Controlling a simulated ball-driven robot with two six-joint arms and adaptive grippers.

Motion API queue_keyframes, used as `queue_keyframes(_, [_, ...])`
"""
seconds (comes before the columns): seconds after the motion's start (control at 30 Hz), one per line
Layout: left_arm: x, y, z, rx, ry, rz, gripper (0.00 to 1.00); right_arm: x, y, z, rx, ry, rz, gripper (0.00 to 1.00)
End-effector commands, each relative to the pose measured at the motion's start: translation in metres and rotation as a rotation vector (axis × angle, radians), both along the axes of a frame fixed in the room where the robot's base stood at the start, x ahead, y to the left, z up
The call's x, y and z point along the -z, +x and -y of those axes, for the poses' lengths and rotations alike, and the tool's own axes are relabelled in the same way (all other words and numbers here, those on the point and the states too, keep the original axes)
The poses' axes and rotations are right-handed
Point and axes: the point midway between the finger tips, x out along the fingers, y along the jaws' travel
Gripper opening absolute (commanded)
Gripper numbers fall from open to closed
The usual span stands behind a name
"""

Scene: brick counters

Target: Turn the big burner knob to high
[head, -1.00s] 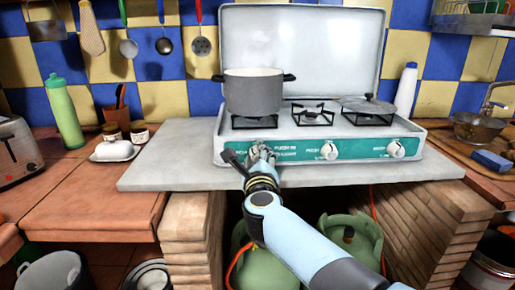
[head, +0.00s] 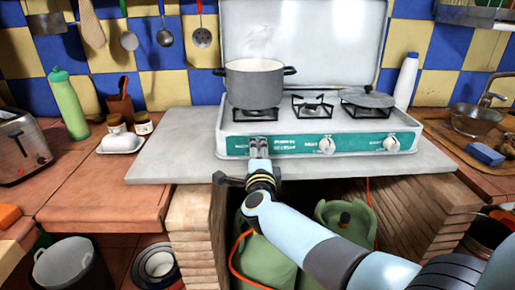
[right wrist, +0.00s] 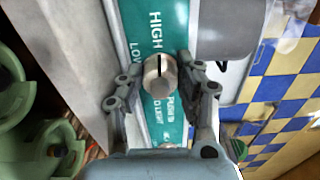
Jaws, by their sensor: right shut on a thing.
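The stove's teal front panel (head: 300,143) carries the knobs. My right gripper (head: 259,143) is at the panel's left end, below the pot, and covers the leftmost knob in the head view. In the right wrist view, that big burner knob (right wrist: 157,83) is pale and round with a dark pointer line. It sits between the two fingers, and the gripper is shut on it. The line points up the picture towards the word HIGH; LOW is printed to its left. My left gripper is in neither view.
A grey pot (head: 254,84) stands on the left burner and a lid (head: 368,98) lies on the right one. Two more knobs, the middle one (head: 326,145) and the right one (head: 391,144), are uncovered. Green gas cylinders (head: 345,222) stand below the counter.

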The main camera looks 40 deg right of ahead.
Motion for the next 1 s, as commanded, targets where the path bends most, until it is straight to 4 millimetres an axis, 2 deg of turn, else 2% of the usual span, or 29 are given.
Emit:
queue_keyframes(0.6, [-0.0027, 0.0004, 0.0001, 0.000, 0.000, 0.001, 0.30, 0.0016, -0.0003, -0.0013, -0.002, -0.033, -0.023, 0.03])
queue_keyframes(0.63, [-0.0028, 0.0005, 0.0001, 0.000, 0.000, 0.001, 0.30, 0.0017, -0.0003, -0.0013, -0.002, -0.033, -0.023, 0.37])
queue_keyframes(0.8, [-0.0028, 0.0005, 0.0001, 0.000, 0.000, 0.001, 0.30, 0.0015, -0.0003, -0.0011, -0.001, -0.033, -0.023, 0.58])
queue_keyframes(1.0, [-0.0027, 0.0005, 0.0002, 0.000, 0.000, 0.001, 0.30, 0.0027, -0.0008, -0.0010, -0.001, -0.032, -0.026, 0.58])
